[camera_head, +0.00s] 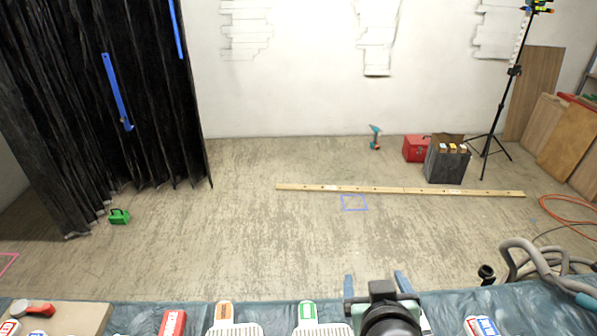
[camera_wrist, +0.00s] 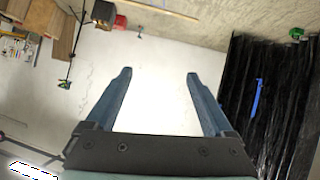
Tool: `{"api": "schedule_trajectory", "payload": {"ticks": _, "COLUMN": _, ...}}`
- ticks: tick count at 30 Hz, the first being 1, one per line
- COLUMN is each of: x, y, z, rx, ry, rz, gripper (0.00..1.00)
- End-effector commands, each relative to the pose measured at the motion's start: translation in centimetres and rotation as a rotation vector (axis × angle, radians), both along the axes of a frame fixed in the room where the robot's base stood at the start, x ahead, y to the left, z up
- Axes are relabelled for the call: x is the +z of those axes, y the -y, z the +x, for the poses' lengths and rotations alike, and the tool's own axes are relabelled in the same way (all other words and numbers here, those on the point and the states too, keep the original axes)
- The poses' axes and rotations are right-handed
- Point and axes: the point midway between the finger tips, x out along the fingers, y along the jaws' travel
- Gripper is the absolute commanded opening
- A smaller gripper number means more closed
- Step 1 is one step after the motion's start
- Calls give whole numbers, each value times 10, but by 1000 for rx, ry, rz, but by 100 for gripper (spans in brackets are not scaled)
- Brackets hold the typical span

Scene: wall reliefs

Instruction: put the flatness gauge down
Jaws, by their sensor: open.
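My gripper (camera_head: 375,283) is at the bottom of the head view, above the blue-covered surface, with its two blue fingers apart. In the wrist view my gripper (camera_wrist: 158,74) is open, with nothing between the fingers. I cannot tell for sure which thing is the flatness gauge. A long pale wooden batten with dark marks (camera_head: 400,189) lies flat on the floor, well beyond my gripper. Its edge also shows at the top of the wrist view (camera_wrist: 165,9). A small teal-headed tool (camera_head: 375,138) stands on the floor near the wall.
A blue taped square (camera_head: 354,203) marks the floor. A black curtain (camera_head: 150,90) hangs left, with a green case (camera_head: 119,216) beside it. A red toolbox (camera_head: 416,148), a dark bin (camera_head: 446,162) and a tripod (camera_head: 490,130) stand right. A hose (camera_head: 540,262) curls at lower right.

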Motion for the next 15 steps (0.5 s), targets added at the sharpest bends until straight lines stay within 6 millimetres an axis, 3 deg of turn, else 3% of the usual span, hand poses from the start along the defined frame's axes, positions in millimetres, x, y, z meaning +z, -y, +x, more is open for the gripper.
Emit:
{"api": "schedule_trajectory", "payload": {"ticks": 1, "x": 55, "y": -11, "z": 18, "rx": 8, "ry": 146, "rz": -19, "gripper": 87}}
{"api": "schedule_trajectory", "payload": {"ticks": 4, "x": 154, "y": -34, "z": 32, "rx": 22, "ry": 417, "rz": -29, "gripper": 87}}
{"api": "schedule_trajectory", "payload": {"ticks": 7, "x": 252, "y": -61, "z": 23, "rx": 49, "ry": 693, "rz": -17, "gripper": 87}}
{"api": "schedule_trajectory", "payload": {"ticks": 9, "x": 313, "y": -80, "z": 5, "rx": 73, "ry": 873, "rz": 1, "gripper": 87}}
{"api": "schedule_trajectory", "payload": {"ticks": 12, "x": 382, "y": -102, "z": -30, "rx": 109, "ry": 1094, "rz": 36, "gripper": 87}}
{"api": "schedule_trajectory", "payload": {"ticks": 15, "x": 427, "y": -116, "z": -62, "rx": 141, "ry": 1252, "rz": 70, "gripper": 87}}
